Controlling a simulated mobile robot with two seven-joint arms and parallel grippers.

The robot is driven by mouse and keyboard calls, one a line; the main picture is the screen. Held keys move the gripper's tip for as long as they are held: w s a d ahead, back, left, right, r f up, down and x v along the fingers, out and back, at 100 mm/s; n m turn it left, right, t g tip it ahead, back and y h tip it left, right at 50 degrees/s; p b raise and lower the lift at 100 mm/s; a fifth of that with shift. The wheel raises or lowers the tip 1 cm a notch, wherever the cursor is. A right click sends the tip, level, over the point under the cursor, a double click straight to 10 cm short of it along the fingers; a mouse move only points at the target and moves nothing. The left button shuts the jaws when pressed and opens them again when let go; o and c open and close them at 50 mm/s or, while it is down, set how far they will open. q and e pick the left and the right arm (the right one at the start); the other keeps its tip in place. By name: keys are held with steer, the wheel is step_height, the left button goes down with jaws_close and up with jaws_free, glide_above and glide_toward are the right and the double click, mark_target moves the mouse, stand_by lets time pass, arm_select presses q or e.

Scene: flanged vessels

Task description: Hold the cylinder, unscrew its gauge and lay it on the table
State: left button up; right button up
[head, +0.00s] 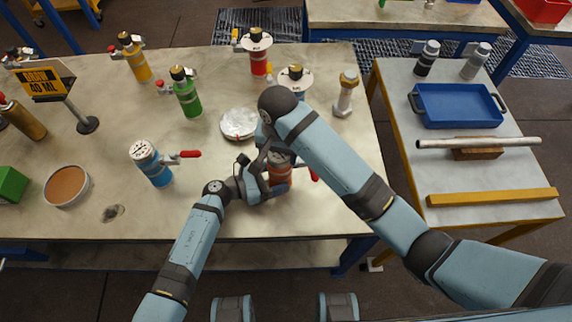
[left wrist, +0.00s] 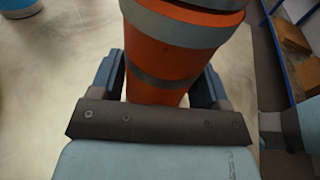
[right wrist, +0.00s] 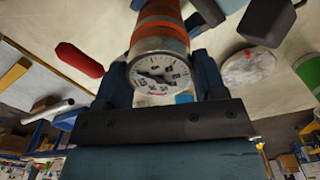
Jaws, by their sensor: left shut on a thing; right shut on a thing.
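The orange cylinder (head: 281,174) with grey bands stands upright near the table's front edge. My left gripper (head: 272,181) is shut around its body; in the left wrist view the orange body (left wrist: 162,62) sits between the two fingers. The gauge (right wrist: 160,72), with a white dial and metal rim, is on the top end of the cylinder, and its dial faces the right wrist camera. My right gripper (right wrist: 163,82) is shut on the gauge from above. In the head view my right wrist partly hides the gauge. The thread between gauge and cylinder cannot be seen.
A blue cylinder (head: 158,172) with a red handle stands to the left on the table (head: 220,205). Green (head: 187,98) and red (head: 258,64) cylinders stand farther back.

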steer(key=n, duration=0.9)
steer(key=shift+n, duration=0.4)
steer(key=n, duration=0.4)
steer(key=o, duration=1)
